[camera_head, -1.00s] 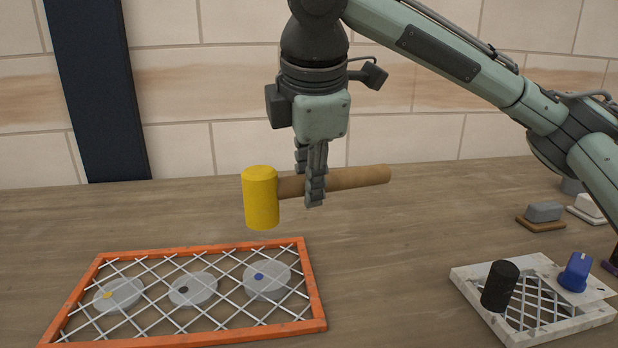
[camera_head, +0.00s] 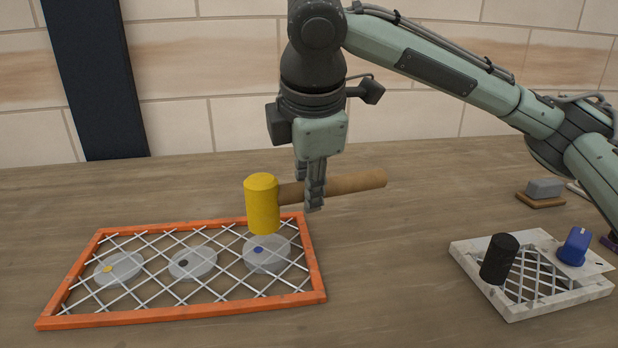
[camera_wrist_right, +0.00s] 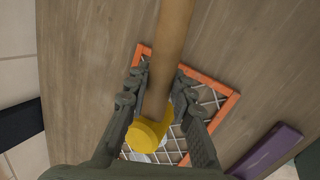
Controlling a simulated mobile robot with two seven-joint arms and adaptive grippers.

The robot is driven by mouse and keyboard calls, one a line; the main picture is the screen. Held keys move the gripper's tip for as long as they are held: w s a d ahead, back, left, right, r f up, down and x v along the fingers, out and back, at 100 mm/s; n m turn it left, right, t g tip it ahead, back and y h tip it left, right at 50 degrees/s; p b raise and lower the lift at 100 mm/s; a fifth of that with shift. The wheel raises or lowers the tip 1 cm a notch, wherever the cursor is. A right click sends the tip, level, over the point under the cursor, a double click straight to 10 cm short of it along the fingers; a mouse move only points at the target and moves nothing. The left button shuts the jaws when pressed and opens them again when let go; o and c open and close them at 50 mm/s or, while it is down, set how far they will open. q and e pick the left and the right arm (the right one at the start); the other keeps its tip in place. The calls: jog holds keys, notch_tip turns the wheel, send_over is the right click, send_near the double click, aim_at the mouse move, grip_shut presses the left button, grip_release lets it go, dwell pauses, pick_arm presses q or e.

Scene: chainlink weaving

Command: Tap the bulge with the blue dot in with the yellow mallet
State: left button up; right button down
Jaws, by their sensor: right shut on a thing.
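My right gripper (camera_head: 310,188) is shut on the wooden handle of the yellow mallet (camera_head: 262,204). The mallet's handle lies level and points right, and its yellow head hangs upright over the far right part of the orange frame. The bulge with the blue dot (camera_head: 270,256) is a pale round disc in the frame's mesh, right under the head. I cannot tell whether the head touches it. The mallet also shows in the right wrist view (camera_wrist_right: 146,134), where the head hides part of the mesh. The left gripper is not in view.
The orange frame (camera_head: 180,315) lies on the wooden table with a yellow-dot bulge (camera_head: 120,268) and a black-dot bulge (camera_head: 194,263) left of the blue one. A white frame (camera_head: 550,306) with a black cylinder (camera_head: 499,259) and a blue knob (camera_head: 575,246) lies at right.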

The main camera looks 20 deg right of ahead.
jog(key=shift+f, duration=0.1)
notch_tip(320, 180, down, 3)
jog(key=shift+b, duration=0.6)
jog(key=shift+f, duration=0.3)
jog(key=shift+r+p, duration=1)
jog(key=shift+r, duration=0.2)
jog(key=shift+f, duration=0.1)
jog(key=shift+r, duration=2.55)
